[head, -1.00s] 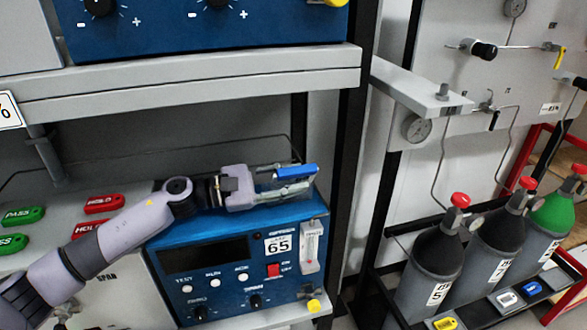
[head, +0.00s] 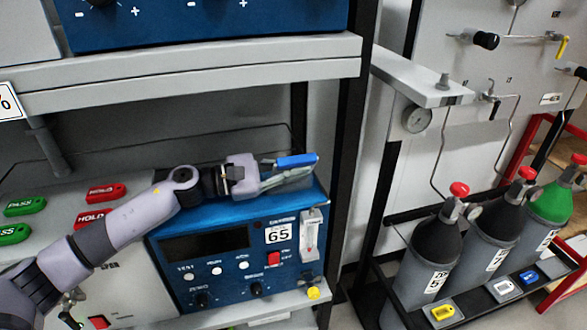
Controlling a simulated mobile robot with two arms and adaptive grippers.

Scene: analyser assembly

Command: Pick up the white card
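The white card (head: 503,287) lies on the dark front ledge of the gas-bottle rack at the lower right, between a yellow card (head: 442,312) and a blue card (head: 529,276). My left gripper (head: 304,169) is above the top of the blue instrument marked 65, pointing right, well to the left of the white card and apart from it. A blue piece shows along its upper finger and a grey finger lies below; whether they are open or shut is unclear. My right gripper is not in view.
Several gas bottles (head: 437,255) with red or green tops stand behind the cards. A black post (head: 348,170) and a grey bracket arm (head: 420,84) lie between my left gripper and the rack. Red and green tags (head: 106,193) lie at the left.

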